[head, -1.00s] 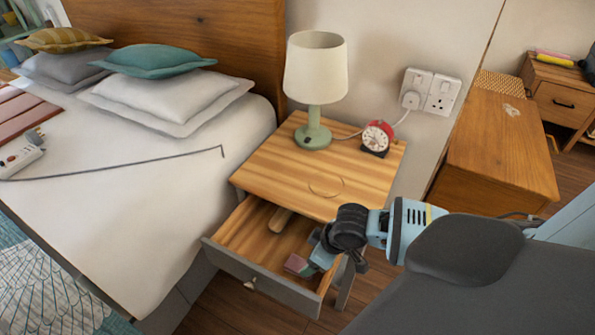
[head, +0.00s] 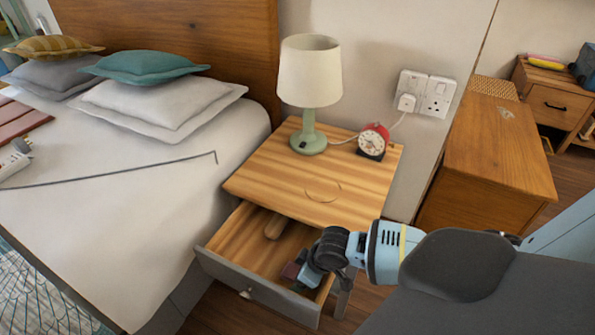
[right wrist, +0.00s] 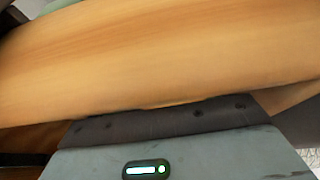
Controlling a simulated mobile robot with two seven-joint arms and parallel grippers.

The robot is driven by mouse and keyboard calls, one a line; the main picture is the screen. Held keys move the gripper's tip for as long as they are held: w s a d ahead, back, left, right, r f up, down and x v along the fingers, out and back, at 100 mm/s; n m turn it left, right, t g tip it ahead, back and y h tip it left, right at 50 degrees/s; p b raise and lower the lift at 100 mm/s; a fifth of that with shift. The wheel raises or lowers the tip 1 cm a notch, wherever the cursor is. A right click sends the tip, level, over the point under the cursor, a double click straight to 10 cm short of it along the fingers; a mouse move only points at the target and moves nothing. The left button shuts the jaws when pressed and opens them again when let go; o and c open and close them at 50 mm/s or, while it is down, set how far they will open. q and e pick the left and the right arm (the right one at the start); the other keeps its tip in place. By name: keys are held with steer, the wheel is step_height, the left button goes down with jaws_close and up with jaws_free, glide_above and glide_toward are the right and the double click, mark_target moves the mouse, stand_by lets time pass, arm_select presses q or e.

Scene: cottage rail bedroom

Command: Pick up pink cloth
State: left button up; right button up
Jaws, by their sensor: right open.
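A small pinkish-red piece, seemingly the pink cloth (head: 290,271), lies in the open drawer (head: 233,257) of the wooden nightstand, near the drawer's right side. My right gripper (head: 303,279) reaches down into the drawer from the right, right at this piece. It is open, but its fingers are small and partly hidden by the wrist, so I cannot tell whether they touch the piece. The right wrist view shows only a close wooden surface (right wrist: 160,60) above the gripper's grey body; the cloth does not show there. My left gripper is not in view.
The nightstand top (head: 265,170) overhangs the drawer's back, close to my arm. It carries a lamp (head: 310,75) and a red alarm clock (head: 372,141). A brown cylindrical object (head: 276,225) lies in the drawer. The bed (head: 130,215) stands left.

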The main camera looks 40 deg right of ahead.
steer(key=shift+c, duration=1.3)
steer(key=c, duration=0.8)
steer(key=shift+r, duration=0.1)
step_height(320, 180, up, 9)
steer(key=shift+f+p, duration=0.15)
steer(key=shift+p, duration=1.1)
steer(key=shift+r, duration=0.65)
